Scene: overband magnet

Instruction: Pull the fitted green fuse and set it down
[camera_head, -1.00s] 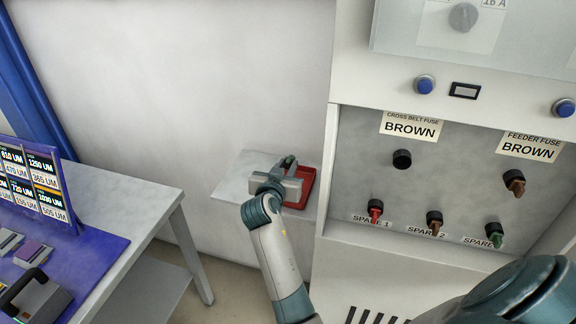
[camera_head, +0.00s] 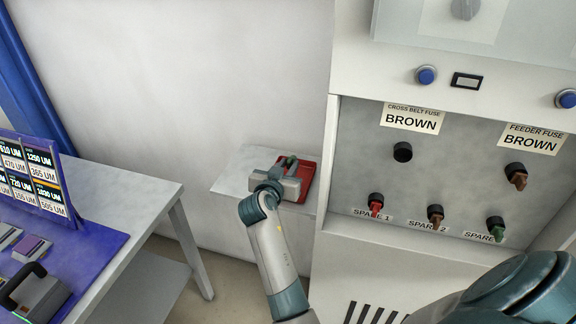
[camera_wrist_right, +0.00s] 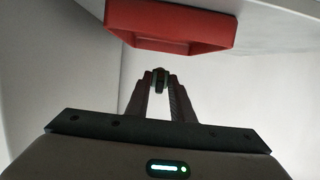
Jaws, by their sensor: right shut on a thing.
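My right gripper (camera_head: 289,164) is over the small red tray (camera_head: 309,180) on the side shelf. It is shut on a small dark green fuse (camera_wrist_right: 160,77), which shows between its fingertips in the right wrist view. In that view the red tray (camera_wrist_right: 180,42) lies just beyond the fingertips. I cannot tell whether the fuse touches the tray. In the head view, the cross belt fuse socket (camera_head: 403,152) is empty. My left gripper is not in view.
The feeder socket holds a brown fuse (camera_head: 517,176). The spares below are a red fuse (camera_head: 376,205), a brown fuse (camera_head: 436,217) and a green fuse (camera_head: 496,230). A pale shelf (camera_head: 236,176) carries the tray. A workbench (camera_head: 130,200) stands at left.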

